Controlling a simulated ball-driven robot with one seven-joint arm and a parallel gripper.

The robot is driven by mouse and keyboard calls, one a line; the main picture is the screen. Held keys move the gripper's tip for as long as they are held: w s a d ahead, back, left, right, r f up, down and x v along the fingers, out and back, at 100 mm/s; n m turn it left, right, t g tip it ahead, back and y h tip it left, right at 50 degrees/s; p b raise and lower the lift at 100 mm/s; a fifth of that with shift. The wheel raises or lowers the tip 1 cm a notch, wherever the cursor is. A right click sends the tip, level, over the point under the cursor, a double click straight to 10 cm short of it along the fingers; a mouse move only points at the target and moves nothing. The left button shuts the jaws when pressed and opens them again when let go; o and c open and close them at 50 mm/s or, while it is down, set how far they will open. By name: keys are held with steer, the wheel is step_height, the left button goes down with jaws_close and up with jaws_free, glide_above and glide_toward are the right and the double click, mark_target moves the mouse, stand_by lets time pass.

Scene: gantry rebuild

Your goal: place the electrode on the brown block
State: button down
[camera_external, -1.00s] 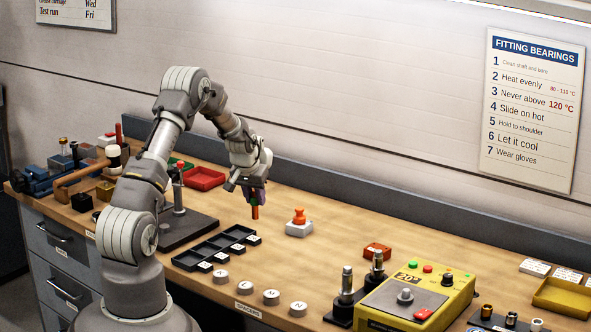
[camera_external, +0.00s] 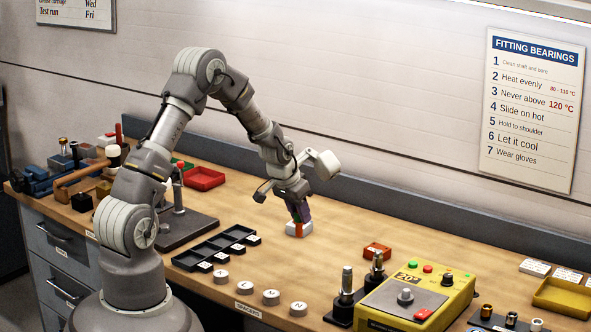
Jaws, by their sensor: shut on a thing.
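My gripper (camera_external: 299,212) points down over the middle of the bench, shut on a short orange-red stick (camera_external: 299,230), which I take to be the electrode. The stick hangs roughly upright in front of a small white block (camera_external: 291,229). I cannot tell whether it touches the block or the bench. The orange knob on the white block is hidden behind my gripper. A small brown block-like thing (camera_external: 105,189) sits at the far left of the bench, beside my arm and far from my gripper. It is too small to tell in detail.
A black sectioned tray (camera_external: 215,248) and several white round discs (camera_external: 271,297) lie at the front. Bench between gripper and back wall is clear.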

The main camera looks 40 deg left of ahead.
steer(key=s+d+r+m+h, duration=0.1)
steer(key=d+m, duration=0.1)
steer(key=d, duration=0.4)
steer(key=s+d+r+m, duration=0.1)
steer(key=s+d+m, duration=0.1)
steer(key=d, duration=0.5)
steer(key=b, duration=0.1)
glide_above(378, 248)
steer(key=shift+f, duration=2.75)
steer(key=shift+f, duration=0.15)
steer(key=c, duration=0.9)
jaws_free()
steer(key=shift+o, duration=0.2)
